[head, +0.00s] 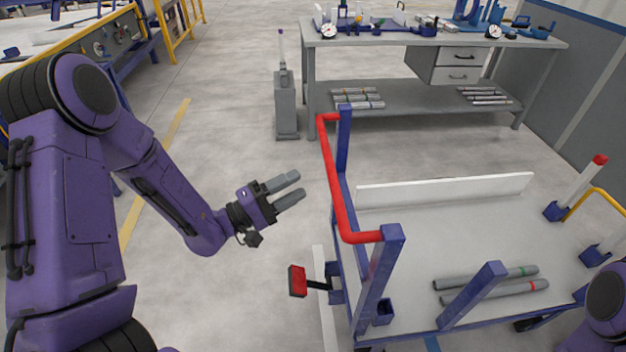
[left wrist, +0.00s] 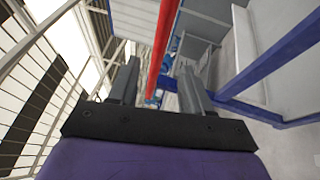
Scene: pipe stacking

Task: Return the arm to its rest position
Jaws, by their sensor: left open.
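My left gripper (head: 290,190) is open and empty, held in the air to the left of the cart's red rail. In the left wrist view its two grey fingers (left wrist: 155,92) stand apart, with the red rail (left wrist: 165,45) showing beyond them. My left arm (head: 165,185) reaches in from the left and is bent. Two grey pipes, one with a green band (head: 487,277) and one with a red band (head: 500,292), lie on the cart. Part of my right arm (head: 606,300) shows at the lower right; its gripper is out of view.
The cart (head: 410,250) has blue posts (head: 377,280), a red rail (head: 337,190) and a white board (head: 445,190). A red pedal (head: 298,281) juts from its left side. A grey workbench (head: 400,97) stands behind. The floor left of the cart is clear.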

